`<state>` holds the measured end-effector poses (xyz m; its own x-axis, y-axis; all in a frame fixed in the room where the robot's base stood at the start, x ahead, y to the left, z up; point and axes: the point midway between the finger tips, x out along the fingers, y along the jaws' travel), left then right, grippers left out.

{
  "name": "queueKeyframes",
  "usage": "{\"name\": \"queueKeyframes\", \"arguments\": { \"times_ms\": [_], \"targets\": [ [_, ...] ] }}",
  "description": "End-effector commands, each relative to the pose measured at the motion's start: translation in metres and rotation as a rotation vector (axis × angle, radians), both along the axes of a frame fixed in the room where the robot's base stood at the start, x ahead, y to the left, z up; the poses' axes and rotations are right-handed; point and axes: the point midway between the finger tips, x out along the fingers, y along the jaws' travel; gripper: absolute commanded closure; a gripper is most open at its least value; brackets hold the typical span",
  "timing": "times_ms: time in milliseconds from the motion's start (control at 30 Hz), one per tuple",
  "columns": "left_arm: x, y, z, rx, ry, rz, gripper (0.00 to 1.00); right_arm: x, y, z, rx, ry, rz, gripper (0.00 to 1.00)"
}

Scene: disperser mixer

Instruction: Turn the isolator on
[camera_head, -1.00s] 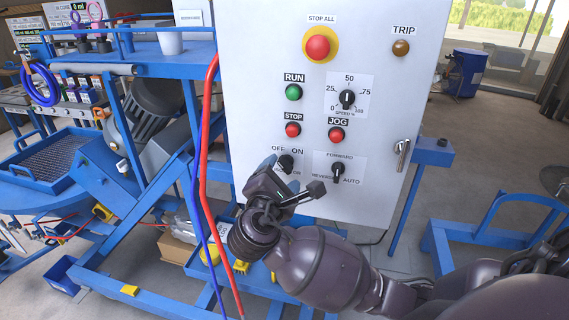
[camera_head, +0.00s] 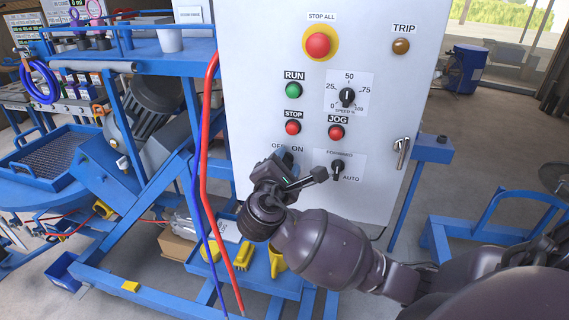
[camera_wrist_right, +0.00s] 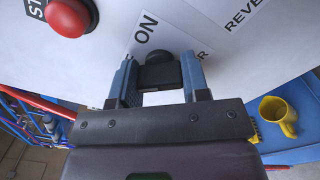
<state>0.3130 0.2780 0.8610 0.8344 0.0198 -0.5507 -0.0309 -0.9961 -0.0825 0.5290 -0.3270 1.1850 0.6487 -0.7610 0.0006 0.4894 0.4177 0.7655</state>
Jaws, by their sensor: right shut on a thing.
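The isolator knob (camera_wrist_right: 158,72) is a black rotary knob on the grey control panel (camera_head: 240,70). In the right wrist view it sits between the two blue-grey fingers of my right gripper (camera_wrist_right: 160,80), which is shut on it. The "ON" label shows just beside the knob. In the head view my right gripper (camera_head: 283,160) covers the knob and part of the "OFF" label, while the "ON" label stays visible above it. I cannot tell which position the knob points to. My left gripper is not in view.
Close by on the panel are the red STOP button (camera_head: 293,128), the red JOG button (camera_head: 336,132) and the forward/reverse selector (camera_head: 338,167). The STOP ALL button (camera_head: 318,44) is higher. Red and blue hoses (camera_head: 204,150) hang along the panel's left edge.

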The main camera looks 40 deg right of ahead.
Motion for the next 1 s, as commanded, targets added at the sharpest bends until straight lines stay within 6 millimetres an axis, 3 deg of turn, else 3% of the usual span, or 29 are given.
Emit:
{"name": "queueKeyframes", "arguments": {
  "times_ms": [467,1000],
  "targets": [
    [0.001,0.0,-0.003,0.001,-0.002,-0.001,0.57,0.0,0.001,-0.002,0.087,-0.095,0.0,0.81],
    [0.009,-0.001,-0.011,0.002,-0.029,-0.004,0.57,0.0,0.001,-0.004,0.406,-0.465,-0.002,0.81]
  ]
}}
